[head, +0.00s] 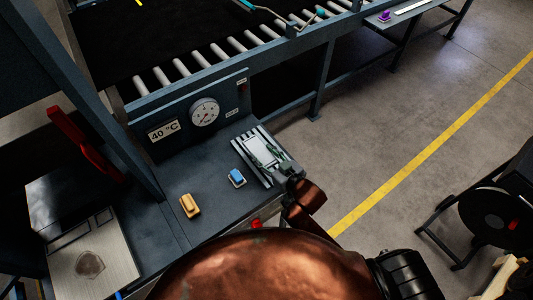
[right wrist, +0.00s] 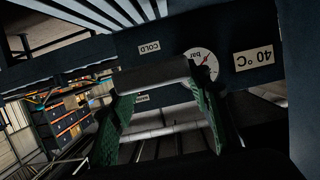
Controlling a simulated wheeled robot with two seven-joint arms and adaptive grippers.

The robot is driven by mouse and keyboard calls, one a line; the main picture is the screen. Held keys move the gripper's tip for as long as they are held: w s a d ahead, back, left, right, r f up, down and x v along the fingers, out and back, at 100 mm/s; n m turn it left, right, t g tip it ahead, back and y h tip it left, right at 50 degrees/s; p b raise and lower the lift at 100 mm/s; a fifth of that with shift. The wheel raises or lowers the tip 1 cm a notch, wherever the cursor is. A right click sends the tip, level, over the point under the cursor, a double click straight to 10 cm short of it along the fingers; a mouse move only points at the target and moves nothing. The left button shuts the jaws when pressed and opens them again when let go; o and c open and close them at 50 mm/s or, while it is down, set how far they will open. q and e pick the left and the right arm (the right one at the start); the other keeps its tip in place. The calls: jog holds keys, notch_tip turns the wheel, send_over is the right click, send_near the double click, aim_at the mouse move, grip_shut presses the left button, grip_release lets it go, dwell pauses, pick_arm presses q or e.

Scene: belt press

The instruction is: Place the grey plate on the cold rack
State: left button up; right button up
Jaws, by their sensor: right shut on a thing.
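The grey plate (head: 260,150) is a light rectangle over the cold rack (head: 243,168), a set of pale slats at the right end of the dark bench. My right gripper (head: 272,163) is shut on the plate's near edge. In the right wrist view the plate (right wrist: 155,76) shows edge-on between the green fingers of the right gripper (right wrist: 158,105). The rack's slats (right wrist: 110,12) show at the top of that view, with a COLD label (right wrist: 149,47) below them. Whether the plate touches the slats I cannot tell. My left gripper is not in view.
A blue block (head: 237,176) and a tan block (head: 189,204) sit on the bench left of the rack. A gauge (head: 204,112) and a 40 °C sign (head: 163,131) are on the panel behind. A roller conveyor (head: 230,45) runs beyond. Open floor (head: 390,120) lies to the right.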

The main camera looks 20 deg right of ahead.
aim_at(266, 150)
jog(key=w+f, duration=0.1)
jog(key=f, duration=0.1)
jog(key=w+d+f, duration=0.1)
jog(key=w+f, duration=0.1)
jog(key=w+d+f, duration=0.1)
jog(key=w, duration=0.1)
jog(key=shift+w+d+f, duration=0.2)
jog(key=shift+d+f, duration=0.05)
jog(key=shift+f, duration=0.15)
notch_tip(266, 150, down, 3)
jog(key=shift+w+d+p, duration=0.1)
jog(key=shift+w+p, duration=0.05)
jog(key=shift+p, duration=0.3)
jog(key=shift+f, duration=0.25)
jog(key=shift+f, duration=0.1)
jog(key=o, duration=1.7)
jog(key=shift+f, duration=0.15)
jog(key=shift+c, duration=0.2)
